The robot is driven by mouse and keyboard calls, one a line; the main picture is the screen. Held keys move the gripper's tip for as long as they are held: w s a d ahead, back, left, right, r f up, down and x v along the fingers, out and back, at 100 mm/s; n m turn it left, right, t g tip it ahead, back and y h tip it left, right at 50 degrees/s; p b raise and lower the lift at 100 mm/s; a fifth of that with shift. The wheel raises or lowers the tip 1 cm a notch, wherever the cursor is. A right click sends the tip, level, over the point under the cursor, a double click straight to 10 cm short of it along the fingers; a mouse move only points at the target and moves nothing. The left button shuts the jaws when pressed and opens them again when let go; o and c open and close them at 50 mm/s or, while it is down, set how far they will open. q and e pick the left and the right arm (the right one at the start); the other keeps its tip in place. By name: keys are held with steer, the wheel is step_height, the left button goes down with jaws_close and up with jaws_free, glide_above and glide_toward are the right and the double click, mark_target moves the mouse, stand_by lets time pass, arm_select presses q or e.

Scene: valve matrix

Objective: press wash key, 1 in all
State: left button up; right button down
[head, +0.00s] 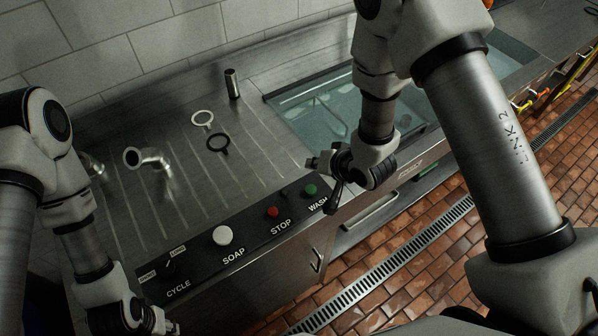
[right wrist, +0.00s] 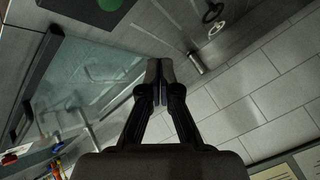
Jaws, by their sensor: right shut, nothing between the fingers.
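The wash key is a round green button (head: 310,190) above the WASH label at the right end of the black control panel (head: 197,257). In the right wrist view the green button (right wrist: 109,3) is cut off by the top edge. My right gripper (head: 336,198) is just right of the wash key in the head view, apart from it as far as I can tell. Its fingers (right wrist: 159,72) are shut with nothing between them. My left gripper (head: 168,325) is low at the left, near the bottom edge; its fingers are too unclear to tell their state.
Beside the wash key are the red STOP button (head: 272,212), white SOAP button (head: 222,235) and CYCLE knob (head: 168,267).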

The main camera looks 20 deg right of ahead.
mark_target(313, 190)
step_height(313, 190, down, 7)
steer(key=b, duration=0.6)
steer(key=shift+w+f, duration=0.1)
steer(key=shift+f, duration=0.1)
steer(key=shift+f+b, duration=0.35)
steer(key=shift+f, duration=0.05)
steer(key=shift+f, duration=0.1)
stand_by(1.0)
steer(key=shift+f, duration=0.3)
